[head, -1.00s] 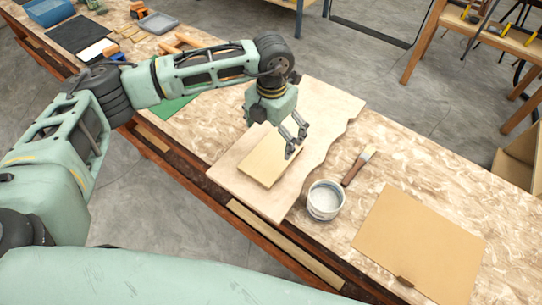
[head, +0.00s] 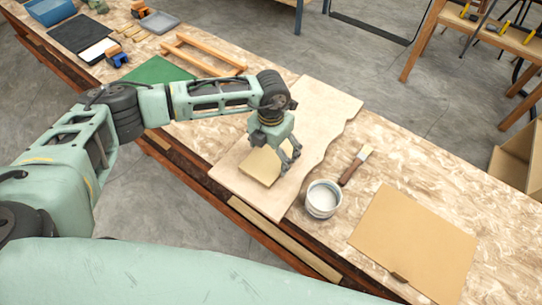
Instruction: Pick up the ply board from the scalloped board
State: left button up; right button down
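The ply board (head: 259,168) is a small tan sheet lying on the scalloped board (head: 320,105). The scalloped board is a larger pale wooden sheet with a wavy right edge, flat on the workbench. My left gripper (head: 287,164) points down at the ply board's right side, with its fingertips at or very near that edge. The gripper and wrist hide the ply board's far part. I cannot tell whether the fingers have closed on the board or touch it. My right gripper is out of view.
A white pot (head: 323,199) and a brush (head: 356,165) sit just right of the scalloped board. A brown sheet (head: 415,240) lies further right on the workbench (head: 425,160). A green sheet (head: 160,75) and a wooden frame (head: 200,55) lie to the left.

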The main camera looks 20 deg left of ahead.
pick_arm(q)
jog(key=c, duration=0.7)
jog(key=shift+c, duration=0.2)
jog(key=shift+r, duration=0.15)
